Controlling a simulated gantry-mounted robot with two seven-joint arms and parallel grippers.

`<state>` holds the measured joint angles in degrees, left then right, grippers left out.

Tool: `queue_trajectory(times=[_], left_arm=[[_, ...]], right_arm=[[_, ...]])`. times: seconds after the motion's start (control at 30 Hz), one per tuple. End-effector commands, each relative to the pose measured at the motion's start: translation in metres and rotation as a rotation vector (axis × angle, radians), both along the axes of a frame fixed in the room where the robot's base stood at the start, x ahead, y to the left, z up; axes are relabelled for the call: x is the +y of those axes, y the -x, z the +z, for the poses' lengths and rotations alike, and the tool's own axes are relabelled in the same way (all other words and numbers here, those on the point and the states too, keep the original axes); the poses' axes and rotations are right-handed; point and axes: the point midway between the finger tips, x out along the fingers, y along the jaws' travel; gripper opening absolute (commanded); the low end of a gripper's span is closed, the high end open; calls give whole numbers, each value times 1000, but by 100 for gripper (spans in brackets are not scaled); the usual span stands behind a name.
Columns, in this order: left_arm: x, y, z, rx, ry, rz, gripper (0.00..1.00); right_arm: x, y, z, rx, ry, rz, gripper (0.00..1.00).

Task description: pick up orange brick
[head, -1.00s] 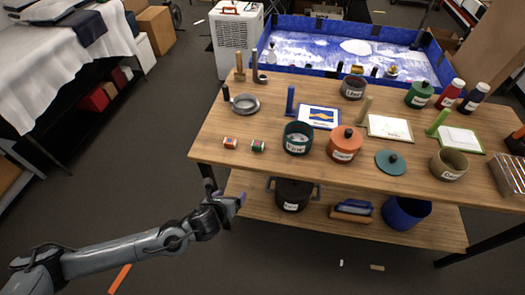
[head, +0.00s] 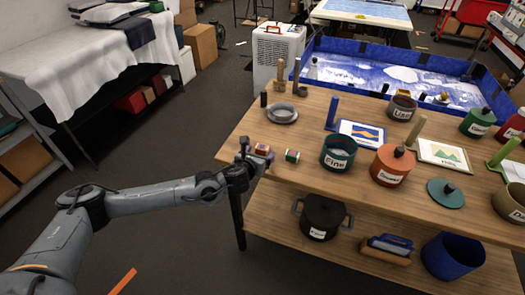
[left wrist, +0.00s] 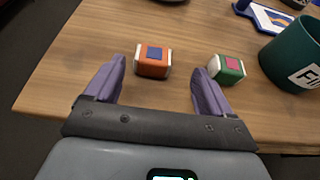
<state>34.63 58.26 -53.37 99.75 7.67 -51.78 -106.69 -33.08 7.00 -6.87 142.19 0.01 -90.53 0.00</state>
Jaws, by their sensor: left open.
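The orange brick (left wrist: 153,64) is a small block with white ends and a blue patch on top. It lies near the front left edge of the wooden table, and it also shows in the head view (head: 262,149). My left gripper (left wrist: 158,78) is open and empty, with its two purple fingers pointing toward the brick. The brick sits just beyond the fingertips, between their lines and nearer the left finger. In the head view the left gripper (head: 254,158) is at the table edge, close to the brick. My right gripper is not in view.
A green brick (left wrist: 227,69) with a pink patch lies right of the orange one, close to the right finger. A dark green pot (head: 338,154) stands further right. A metal pan (head: 282,113) is behind.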

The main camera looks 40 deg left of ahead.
Motion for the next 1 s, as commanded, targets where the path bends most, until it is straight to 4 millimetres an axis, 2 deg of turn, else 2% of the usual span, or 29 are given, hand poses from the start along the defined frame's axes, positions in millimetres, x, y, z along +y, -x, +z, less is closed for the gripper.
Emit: queue_trajectory(times=[0.17,0.53,0.87,1.0], left_arm=[[4,-7,-3,0,0,1,83],[22,-43,-17,-1,2,2,83],[24,-48,-19,0,0,0,83],[24,-48,-19,1,0,0,65]], right_arm=[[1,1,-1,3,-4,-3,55],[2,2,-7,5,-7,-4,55],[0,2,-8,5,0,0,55],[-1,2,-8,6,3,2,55]])
